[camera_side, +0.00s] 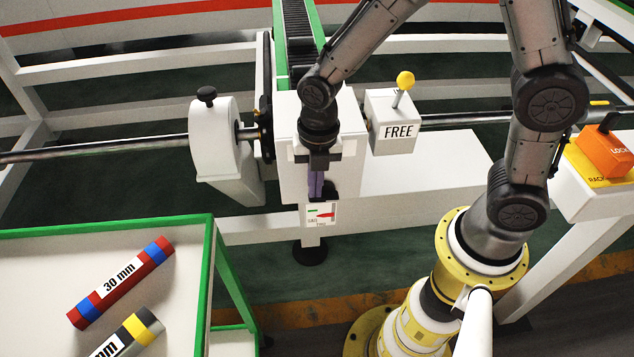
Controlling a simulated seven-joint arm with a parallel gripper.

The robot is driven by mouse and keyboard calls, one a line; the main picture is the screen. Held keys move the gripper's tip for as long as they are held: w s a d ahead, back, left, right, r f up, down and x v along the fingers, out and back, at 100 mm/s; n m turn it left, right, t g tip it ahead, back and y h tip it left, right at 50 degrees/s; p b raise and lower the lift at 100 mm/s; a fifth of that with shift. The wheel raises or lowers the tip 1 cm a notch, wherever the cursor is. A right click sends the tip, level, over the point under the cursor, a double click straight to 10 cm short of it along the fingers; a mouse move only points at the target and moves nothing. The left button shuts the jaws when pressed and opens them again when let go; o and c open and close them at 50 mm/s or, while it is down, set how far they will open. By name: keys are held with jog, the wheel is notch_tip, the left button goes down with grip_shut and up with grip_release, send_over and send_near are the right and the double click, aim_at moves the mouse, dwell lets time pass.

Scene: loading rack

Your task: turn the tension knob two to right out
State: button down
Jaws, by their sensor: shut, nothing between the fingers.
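My gripper (316,190) points down in front of the white box (290,150) in the middle of the view. Its purple fingers are together, with nothing seen between them. Just below the fingertips is a small white label (320,214) with green and red marks and small print that I cannot read for certain. I cannot make out the tension knob two; it may be hidden behind the fingers or the wrist. Whether the fingers touch anything there, I cannot tell.
A white housing with a black knob (207,94) is at left. A FREE block (393,128) with a yellow-tipped lever stands at right of the gripper.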

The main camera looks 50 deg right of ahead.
jog(key=shift+w, duration=0.1)
jog(key=g+h, duration=0.2)
jog(key=w+a+f+g+h, duration=0.1)
jog(key=shift+f+h, duration=0.1)
jog(key=shift+h, duration=0.2)
jog(key=g+h, duration=0.1)
jog(key=f+g+h, duration=0.1)
jog(key=g+h, duration=0.1)
jog(key=shift+w+a+f, duration=0.25)
jog(key=shift+w+a, duration=0.05)
jog(key=shift+g, duration=0.4)
jog(key=shift+f, duration=1.25)
